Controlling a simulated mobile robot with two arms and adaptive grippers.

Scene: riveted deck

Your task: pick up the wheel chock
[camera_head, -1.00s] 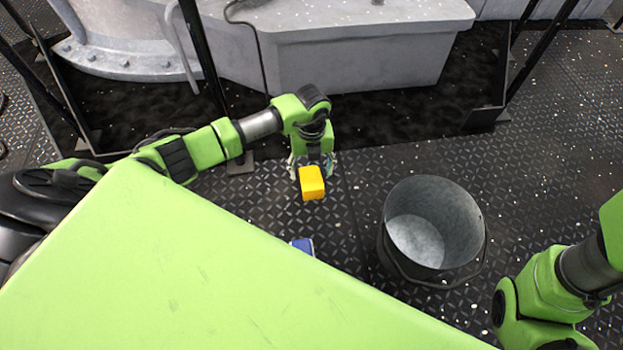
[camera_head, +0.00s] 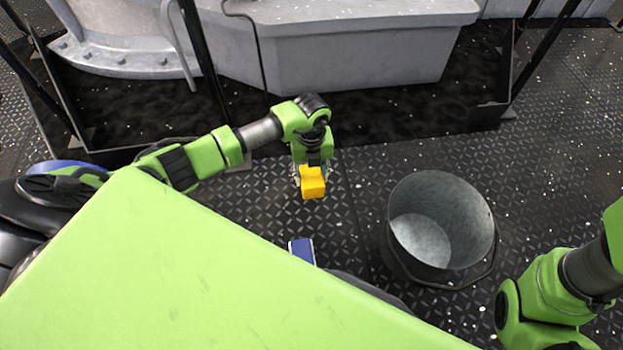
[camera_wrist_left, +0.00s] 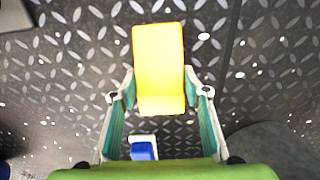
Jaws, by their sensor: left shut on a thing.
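The wheel chock (camera_head: 313,183) is a yellow block at the end of my left arm in the head view. It also shows large in the left wrist view (camera_wrist_left: 158,68), between the two fingers. My left gripper (camera_head: 311,172) is shut on it, with a finger on either side. In the left wrist view the fingers (camera_wrist_left: 160,95) show teal inner pads. I cannot tell how high the chock is over the deck. My right arm shows at the lower right of the head view, but its gripper is out of the picture.
A grey metal bucket (camera_head: 398,205) stands open on the riveted deck to the right of the chock. A blue and white object (camera_head: 302,250) lies nearer, partly behind my green body; it also shows in the left wrist view (camera_wrist_left: 143,150). A black-framed grey structure (camera_head: 350,60) stands behind.

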